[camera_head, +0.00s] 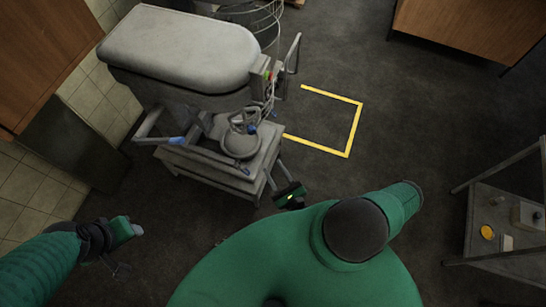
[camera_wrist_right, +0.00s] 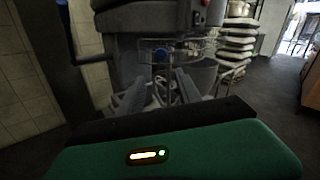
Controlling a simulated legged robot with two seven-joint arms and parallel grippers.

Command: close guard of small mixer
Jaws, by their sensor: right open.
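The small mixer (camera_head: 180,50) is grey with a rounded top and stands on a low stand at the upper left in the head view. A bowl (camera_head: 240,143) sits beneath its head. In the wrist view, a wire guard (camera_wrist_right: 205,46) shows below the mixer's body, around the bowl area. In the wrist view my right gripper (camera_wrist_right: 158,95) is open and empty, pointing at the mixer. My left gripper (camera_head: 122,250) is at the lower left, away from the mixer; its jaws are unclear.
Red and green controls (camera_head: 267,75) are on the mixer's side. A yellow floor marking (camera_head: 355,130) lies to its right on open dark floor. A metal shelf (camera_head: 500,205) stands at the right, and a wooden cabinet (camera_head: 45,50) at the left.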

